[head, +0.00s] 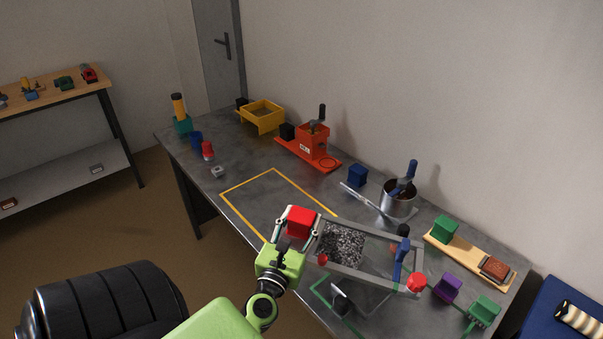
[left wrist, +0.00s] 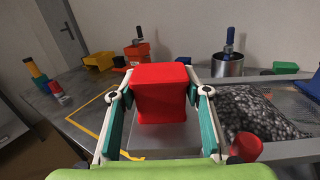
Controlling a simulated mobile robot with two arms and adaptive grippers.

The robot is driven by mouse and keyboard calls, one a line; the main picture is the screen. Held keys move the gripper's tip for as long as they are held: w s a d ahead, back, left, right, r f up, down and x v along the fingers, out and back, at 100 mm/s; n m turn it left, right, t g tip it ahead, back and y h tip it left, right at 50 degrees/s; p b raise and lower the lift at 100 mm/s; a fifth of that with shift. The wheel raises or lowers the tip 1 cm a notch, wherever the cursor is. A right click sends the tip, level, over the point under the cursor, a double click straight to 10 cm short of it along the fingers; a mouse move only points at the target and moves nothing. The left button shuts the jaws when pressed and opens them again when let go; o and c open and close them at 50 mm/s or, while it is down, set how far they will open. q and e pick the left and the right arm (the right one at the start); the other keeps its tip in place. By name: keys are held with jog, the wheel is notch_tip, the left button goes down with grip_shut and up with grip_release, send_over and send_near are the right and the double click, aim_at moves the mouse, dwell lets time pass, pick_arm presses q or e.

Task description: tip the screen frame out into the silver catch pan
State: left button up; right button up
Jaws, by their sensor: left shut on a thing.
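The screen frame (head: 375,271) is a grey rectangle with a mesh bottom, over the right part of the bench. Dark grey grains (head: 343,243) lie gathered at its left end; they also show in the left wrist view (left wrist: 255,112). My left gripper (head: 297,226) is shut on a red block (head: 302,221) at the frame's left end; the block fills the space between the fingers in the left wrist view (left wrist: 160,95). I cannot clearly make out the silver catch pan; the frame may hide it. My right gripper is not in view.
A yellow outline (head: 275,171) encloses bare bench left of the frame. A silver pot (head: 397,204) stands behind the frame. An orange machine (head: 312,140) and a yellow hopper (head: 262,114) stand farther back. A wooden board (head: 462,255) lies to the right.

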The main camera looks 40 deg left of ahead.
pick_arm(q)
jog(key=shift+r, duration=0.1)
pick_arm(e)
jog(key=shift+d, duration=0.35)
